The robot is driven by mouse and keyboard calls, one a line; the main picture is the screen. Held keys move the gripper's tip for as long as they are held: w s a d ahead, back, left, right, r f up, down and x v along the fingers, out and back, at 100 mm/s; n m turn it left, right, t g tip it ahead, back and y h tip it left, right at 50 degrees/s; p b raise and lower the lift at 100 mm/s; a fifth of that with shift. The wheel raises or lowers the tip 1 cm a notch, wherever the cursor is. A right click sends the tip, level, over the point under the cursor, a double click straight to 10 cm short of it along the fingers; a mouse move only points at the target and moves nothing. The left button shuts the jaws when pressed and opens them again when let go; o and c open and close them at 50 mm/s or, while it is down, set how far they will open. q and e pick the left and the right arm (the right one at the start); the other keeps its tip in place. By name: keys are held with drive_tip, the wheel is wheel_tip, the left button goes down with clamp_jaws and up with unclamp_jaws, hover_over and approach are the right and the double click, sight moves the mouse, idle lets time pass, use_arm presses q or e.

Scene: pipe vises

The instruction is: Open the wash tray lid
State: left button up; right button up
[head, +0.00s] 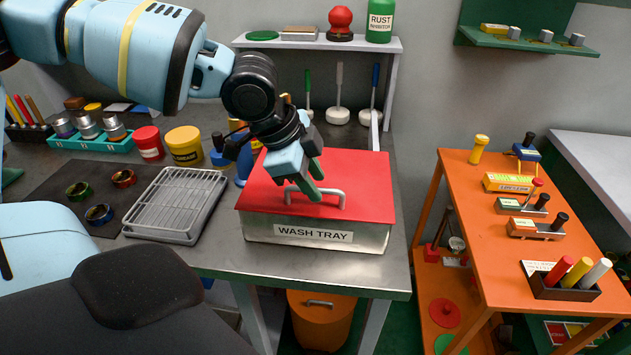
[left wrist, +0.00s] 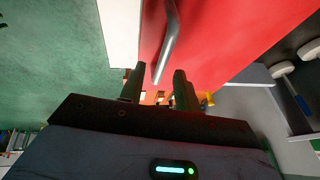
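The wash tray (head: 315,236) is a metal box with a "WASH TRAY" label on its front, standing on the steel bench. Its red lid (head: 362,178) lies shut on top and also shows in the left wrist view (left wrist: 225,40). A grey bar handle (head: 330,191) is on the lid near its front edge. My left gripper (head: 312,183) points down at this handle. In the left wrist view its green fingers (left wrist: 158,88) stand apart, and the handle (left wrist: 167,45) reaches into the gap between them. I cannot tell whether they touch it. My right gripper is not in view.
A wire rack (head: 178,203) stands left of the tray, with yellow (head: 184,147) and red (head: 149,143) tubs behind it. A shelf (head: 320,43) stands behind the tray. An orange table (head: 490,245) with tools is to the right, across a gap.

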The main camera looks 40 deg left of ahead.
use_arm(q)
drive_tip(key=shift+w+d+f, duration=0.1)
drive_tip(key=shift+w+f, duration=0.05)
drive_tip(key=shift+f, duration=0.1)
clamp_jaws()
idle(0.3)
